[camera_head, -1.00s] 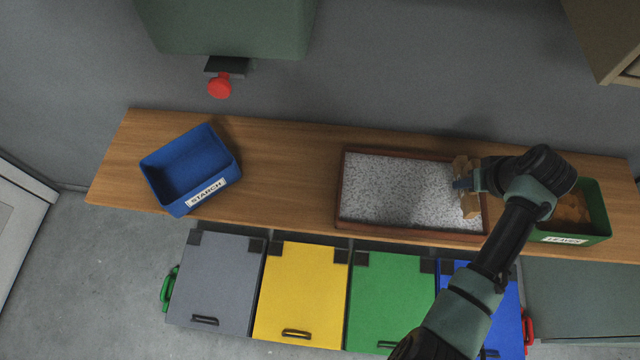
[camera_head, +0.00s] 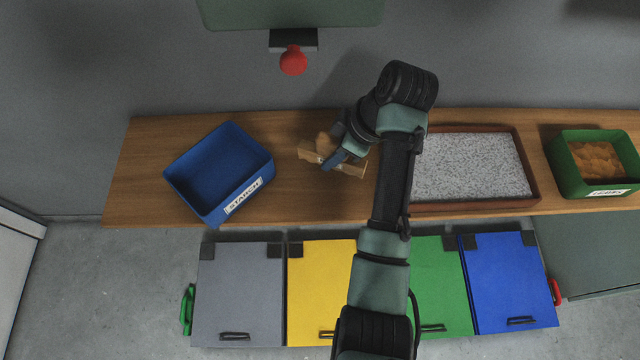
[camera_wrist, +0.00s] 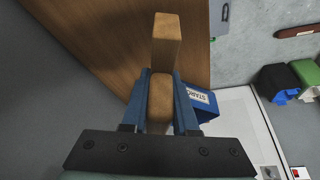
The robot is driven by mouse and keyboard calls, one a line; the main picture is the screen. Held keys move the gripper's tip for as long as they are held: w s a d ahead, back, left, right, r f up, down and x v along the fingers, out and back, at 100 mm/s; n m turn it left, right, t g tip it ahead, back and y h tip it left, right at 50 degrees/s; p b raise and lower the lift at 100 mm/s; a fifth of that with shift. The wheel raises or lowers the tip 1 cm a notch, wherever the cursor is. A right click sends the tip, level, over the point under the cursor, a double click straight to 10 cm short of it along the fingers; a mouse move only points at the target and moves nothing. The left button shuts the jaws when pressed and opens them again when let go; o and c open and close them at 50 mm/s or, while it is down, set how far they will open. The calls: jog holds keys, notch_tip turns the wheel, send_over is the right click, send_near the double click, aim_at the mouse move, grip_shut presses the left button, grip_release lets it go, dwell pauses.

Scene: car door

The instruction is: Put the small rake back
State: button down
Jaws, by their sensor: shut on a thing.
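The small wooden rake (camera_head: 353,170) is in my gripper (camera_head: 338,156), over the wooden shelf between the blue bin and the speckled tray. In the head view my wrist hides part of it. In the wrist view my gripper (camera_wrist: 160,85) has its two blue fingers on either side of the rake's wooden handle (camera_wrist: 160,100), with a wooden crosspiece (camera_wrist: 167,40) beyond them. I cannot tell whether the rake touches the shelf.
The wooden shelf (camera_head: 145,180) bears a blue STARCH bin (camera_head: 238,205), a speckled tray (camera_head: 530,185) and a green LEAVES bin (camera_head: 568,180). A red knob (camera_head: 293,60) hangs above. Lidded grey, yellow, green and blue bins stand below. The shelf's left end is clear.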

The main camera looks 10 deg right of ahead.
aim_at(325, 185)
notch_tip(325, 185, down, 10)
jog(key=shift+r, duration=0.2)
jog(key=shift+f, duration=0.1)
jog(key=c, duration=0.7)
grip_release()
jog(key=v, duration=1.2)
jog(key=shift+s+d, duration=0.1)
